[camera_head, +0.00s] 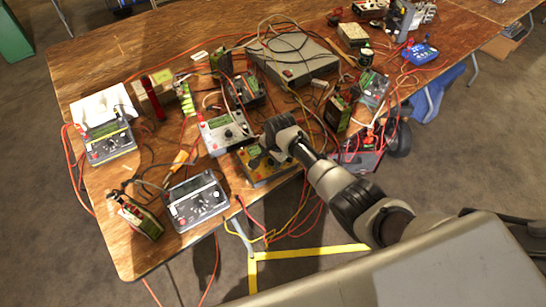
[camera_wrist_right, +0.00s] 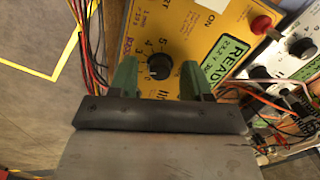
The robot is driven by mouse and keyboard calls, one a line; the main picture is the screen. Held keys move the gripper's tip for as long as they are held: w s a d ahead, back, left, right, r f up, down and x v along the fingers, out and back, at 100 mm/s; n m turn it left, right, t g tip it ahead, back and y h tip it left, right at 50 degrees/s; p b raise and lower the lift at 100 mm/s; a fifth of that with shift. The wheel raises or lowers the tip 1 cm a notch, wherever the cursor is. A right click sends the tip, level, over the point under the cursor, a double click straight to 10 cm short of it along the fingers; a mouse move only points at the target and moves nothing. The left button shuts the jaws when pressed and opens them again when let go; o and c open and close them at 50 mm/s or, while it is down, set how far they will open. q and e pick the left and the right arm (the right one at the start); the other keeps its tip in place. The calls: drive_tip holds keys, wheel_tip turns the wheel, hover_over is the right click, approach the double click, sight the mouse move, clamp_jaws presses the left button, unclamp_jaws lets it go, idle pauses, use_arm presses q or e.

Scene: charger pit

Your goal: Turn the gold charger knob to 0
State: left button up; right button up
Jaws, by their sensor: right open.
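The gold charger (camera_head: 261,172) lies on the wooden table, partly hidden by my right arm in the head view. In the right wrist view its yellow face (camera_wrist_right: 179,28) fills the top middle, with a dark round knob (camera_wrist_right: 159,66), printed numbers around it and a green display (camera_wrist_right: 226,62). My right gripper (camera_wrist_right: 158,80) is open, its two green fingers on either side of the knob with a gap to each. Its fingertips are hidden in the head view. Whether they reach the knob's depth, and which number the knob points at, I cannot tell. My left gripper is not in view.
A grey charger (camera_head: 223,133) stands just behind the gold one, and another (camera_head: 196,200) lies front left. Red and black cables (camera_wrist_right: 88,38) run beside the gold charger. A red plug (camera_wrist_right: 262,25) stands at its right edge. Much of the table is cluttered.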

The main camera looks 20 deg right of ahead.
clamp_jaws()
drive_tip(key=shift+n, duration=0.3)
drive_tip(key=shift+r+n+p, duration=0.1)
drive_tip(key=shift+n+p, duration=0.4)
drive_tip(key=shift+n, duration=0.7)
drive_tip(key=n, duration=0.2)
drive_tip(key=shift+n, duration=0.4)
drive_tip(key=n+p, duration=0.1)
drive_tip(key=n, duration=0.5)
drive_tip(key=shift+a+h, duration=0.15)
drive_tip(key=shift+h, duration=0.15)
